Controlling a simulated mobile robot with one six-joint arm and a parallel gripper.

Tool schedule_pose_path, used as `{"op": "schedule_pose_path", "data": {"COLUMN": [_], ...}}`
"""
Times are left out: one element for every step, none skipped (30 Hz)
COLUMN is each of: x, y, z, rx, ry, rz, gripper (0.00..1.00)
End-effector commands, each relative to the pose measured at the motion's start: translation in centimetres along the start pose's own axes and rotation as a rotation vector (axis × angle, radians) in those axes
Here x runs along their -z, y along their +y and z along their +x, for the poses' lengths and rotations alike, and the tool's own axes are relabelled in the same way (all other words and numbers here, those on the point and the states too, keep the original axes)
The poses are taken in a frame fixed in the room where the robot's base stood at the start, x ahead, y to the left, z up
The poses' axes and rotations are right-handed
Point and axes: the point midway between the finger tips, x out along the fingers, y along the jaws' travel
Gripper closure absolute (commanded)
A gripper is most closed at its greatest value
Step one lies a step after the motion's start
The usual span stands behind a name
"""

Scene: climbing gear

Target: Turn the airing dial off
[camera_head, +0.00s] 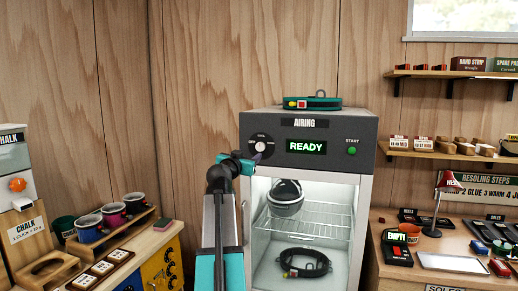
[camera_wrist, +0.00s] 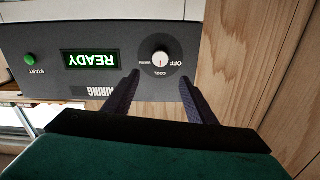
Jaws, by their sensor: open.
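The airing dial (camera_head: 260,147) is a round pale knob on the dark panel of the AIRING cabinet (camera_head: 310,124). Around it are the marks OFF, COOL and WARM. In the wrist view, upside down, the dial (camera_wrist: 160,58) shows a small red mark that seems to point at COOL. My gripper (camera_wrist: 161,77) is open, its two dark fingers apart and reaching toward the panel on both sides of the dial's lower edge in that view. In the head view my gripper (camera_head: 257,158) is just in front of and below the dial. No contact is visible.
A lit READY display (camera_head: 306,147) and green START button (camera_head: 351,150) sit on the same panel. A teal belt (camera_head: 312,102) lies on top. Benches stand on both sides.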

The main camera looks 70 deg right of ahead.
Motion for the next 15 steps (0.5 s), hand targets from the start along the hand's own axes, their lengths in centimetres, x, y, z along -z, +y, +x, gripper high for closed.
{"op": "schedule_pose_path", "data": {"x": [0.04,0.02,0.0,-0.01,-0.02,-0.03,-0.04,-0.04,-0.05,-0.04,-0.03,-0.02,0.0,0.01,0.04], "y": [0.01,0.0,-0.02,-0.03,-0.04,-0.04,-0.05,-0.06,-0.07,-0.08,-0.09,-0.1,-0.12,-0.13,-0.15], "z": [0.0,-0.01,-0.01,-0.01,-0.02,-0.02,-0.02,-0.01,0.01,0.05,0.1,0.2,0.31,0.43,0.64], "rx": [0.0,0.0,0.0,0.0,0.001,0.001,0.001,0.001,0.001,0.001,0.001,0.001,0.001,0.001,0.001], "ry": [0.001,0.001,0.0,0.0,0.0,0.0,0.0,0.0,-0.001,-0.001,-0.001,-0.001,-0.001,-0.001,-0.001], "rz": [0.0,0.0,0.0,0.0,0.0,0.0,0.0,0.0,-0.001,-0.001,-0.001,-0.001,-0.001,-0.001,-0.001], "gripper": [0.49,0.49,0.49,0.49,0.49,0.49,0.49,0.49,0.49,0.49,0.49,0.49,0.49,0.49,0.49]}}
